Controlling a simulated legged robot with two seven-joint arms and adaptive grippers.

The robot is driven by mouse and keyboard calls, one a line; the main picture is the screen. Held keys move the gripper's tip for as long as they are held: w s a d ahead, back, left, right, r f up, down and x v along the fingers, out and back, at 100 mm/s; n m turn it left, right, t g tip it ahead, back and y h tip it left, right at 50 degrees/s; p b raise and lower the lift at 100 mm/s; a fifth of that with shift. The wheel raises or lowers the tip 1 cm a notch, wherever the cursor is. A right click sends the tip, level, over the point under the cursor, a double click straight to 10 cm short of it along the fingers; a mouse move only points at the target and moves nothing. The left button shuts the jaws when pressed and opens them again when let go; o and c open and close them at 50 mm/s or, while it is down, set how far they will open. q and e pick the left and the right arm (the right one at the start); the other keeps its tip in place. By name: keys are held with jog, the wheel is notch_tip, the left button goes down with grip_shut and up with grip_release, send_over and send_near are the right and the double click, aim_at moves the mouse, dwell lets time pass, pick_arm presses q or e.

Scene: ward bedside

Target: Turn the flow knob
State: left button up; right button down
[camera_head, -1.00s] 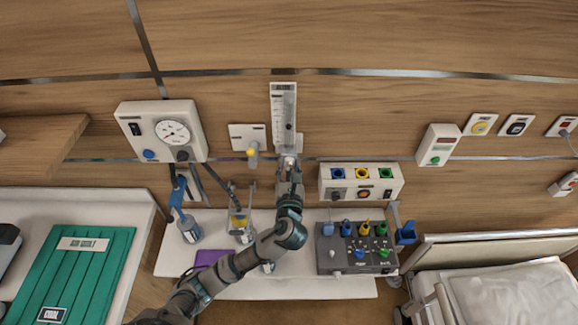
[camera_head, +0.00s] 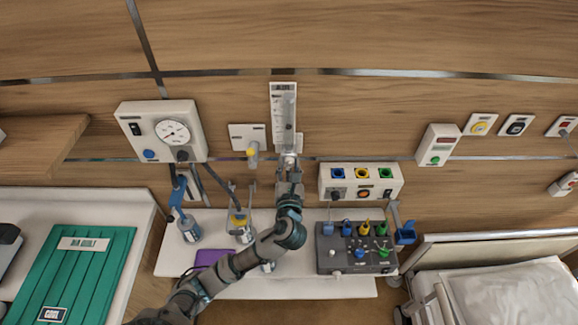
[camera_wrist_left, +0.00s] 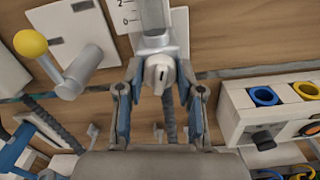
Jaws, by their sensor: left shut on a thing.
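The flow meter (camera_head: 283,112) is a tall, clear, scaled tube unit on the wall; its lower end and scale also show in the wrist view (camera_wrist_left: 152,15). The flow knob (camera_wrist_left: 157,74) is a pale round knob with a dark mark, just below the tube. My left gripper (camera_wrist_left: 158,72) has a finger on each side of the knob and is shut on it. In the head view, my left gripper (camera_head: 289,163) reaches up to the bottom of the flow meter and mostly hides the knob. My right gripper is not in view.
A wall outlet with a yellow-ended lever (camera_head: 252,151) is close on the left; a gauge box (camera_head: 160,131) is farther left. A panel with coloured sockets (camera_head: 361,182) is close on the right. Below are a shelf (camera_head: 310,288) and a grey control box (camera_head: 355,248).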

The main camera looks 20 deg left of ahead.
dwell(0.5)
pick_arm(q)
jog(key=o, duration=1.1)
jog(key=shift+s, duration=0.1)
jog(key=shift+d, duration=0.1)
jog(key=v, duration=1.2)
